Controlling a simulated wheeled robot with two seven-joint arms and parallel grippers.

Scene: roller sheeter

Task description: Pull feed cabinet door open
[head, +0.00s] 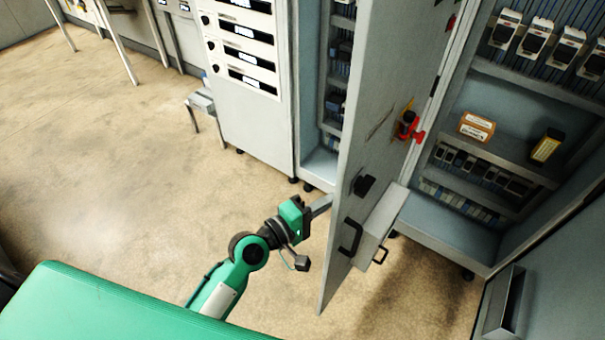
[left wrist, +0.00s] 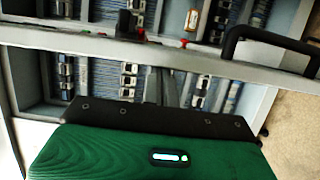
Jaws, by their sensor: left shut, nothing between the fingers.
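The grey feed cabinet door (head: 375,130) stands swung out from the cabinets in the head view, with open interior showing on both sides. A black handle (head: 350,237) and a black latch (head: 363,185) sit on its near face. My left gripper (head: 324,204) is shut and empty, its fingertips close to that face, left of the latch and above the handle; I cannot tell whether they touch. In the left wrist view the door (left wrist: 190,60) crosses as a grey bar, with the handle (left wrist: 270,40) at upper right. My right gripper is not in view.
The right cabinet holds breakers, an orange-white box (head: 477,127) and a yellow-black item (head: 546,146). Red parts (head: 411,128) show beside the door. A grey box (head: 375,225) is at its lower right side. A drawer cabinet (head: 245,90) stands left. The floor (head: 130,170) at left is clear.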

